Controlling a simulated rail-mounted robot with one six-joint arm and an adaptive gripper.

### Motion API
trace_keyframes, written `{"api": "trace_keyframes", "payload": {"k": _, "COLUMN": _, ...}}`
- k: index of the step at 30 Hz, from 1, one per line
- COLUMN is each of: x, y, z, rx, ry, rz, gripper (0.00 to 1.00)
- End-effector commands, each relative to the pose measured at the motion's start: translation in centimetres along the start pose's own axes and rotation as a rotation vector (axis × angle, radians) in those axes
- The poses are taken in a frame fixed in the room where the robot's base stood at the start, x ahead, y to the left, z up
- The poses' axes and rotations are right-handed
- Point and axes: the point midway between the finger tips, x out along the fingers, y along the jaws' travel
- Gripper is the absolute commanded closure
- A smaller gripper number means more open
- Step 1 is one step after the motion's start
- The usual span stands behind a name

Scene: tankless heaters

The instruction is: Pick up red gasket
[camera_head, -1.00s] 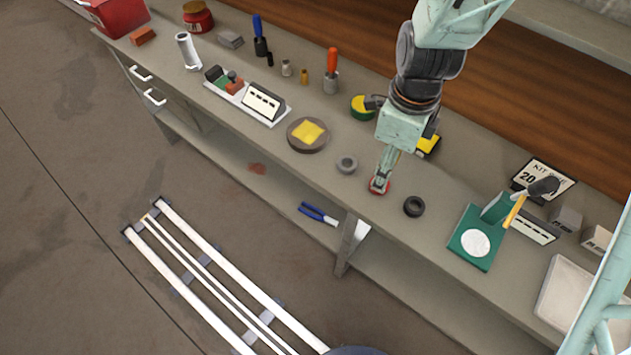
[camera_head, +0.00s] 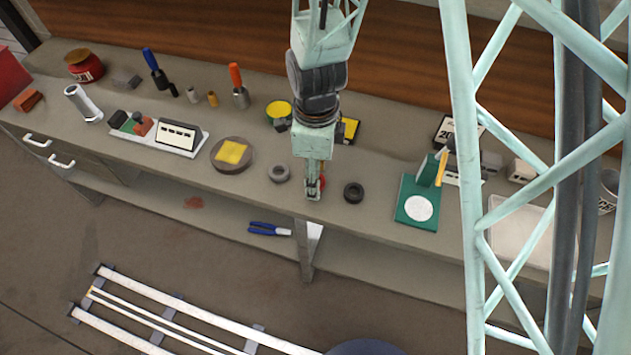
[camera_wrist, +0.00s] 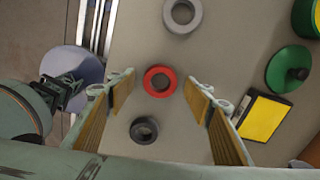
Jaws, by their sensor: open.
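The red gasket (camera_wrist: 147,81) lies flat on the workbench. In the wrist view it sits between the tips of my two fingers, near their line, with bench showing on both sides. My gripper (camera_wrist: 160,88) is open and empty, pointing down at the bench. In the head view my gripper (camera_head: 313,190) hangs over the front part of the bench and hides most of the red gasket (camera_head: 322,182); only a sliver of red shows at its right. I cannot tell the exact height of the fingertips above the gasket.
A grey gasket (camera_head: 279,173) lies to the left and a black one (camera_head: 353,192) to the right. A yellow sponge on a round brown block (camera_head: 231,154) is farther left. A green stand (camera_head: 418,205) is at right. The bench's front edge is close.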

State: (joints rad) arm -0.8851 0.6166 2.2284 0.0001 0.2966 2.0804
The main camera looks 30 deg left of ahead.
Motion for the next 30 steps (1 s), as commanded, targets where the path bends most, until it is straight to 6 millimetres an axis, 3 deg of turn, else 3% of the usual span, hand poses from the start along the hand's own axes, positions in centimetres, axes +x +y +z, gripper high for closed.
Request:
{"api": "trace_keyframes", "payload": {"k": 10, "x": -0.01, "y": 0.0, "z": -0.01, "rx": 0.0, "ry": 0.0, "rz": 0.0, "gripper": 0.53}}
{"api": "trace_keyframes", "payload": {"k": 19, "x": -0.01, "y": 0.0, "z": -0.01, "rx": 0.0, "ry": 0.0, "rz": 0.0, "gripper": 0.79}}
{"api": "trace_keyframes", "payload": {"k": 30, "x": -0.16, "y": -0.02, "z": 0.0, "rx": 0.0, "ry": 0.0, "rz": 0.0, "gripper": 0.79}}
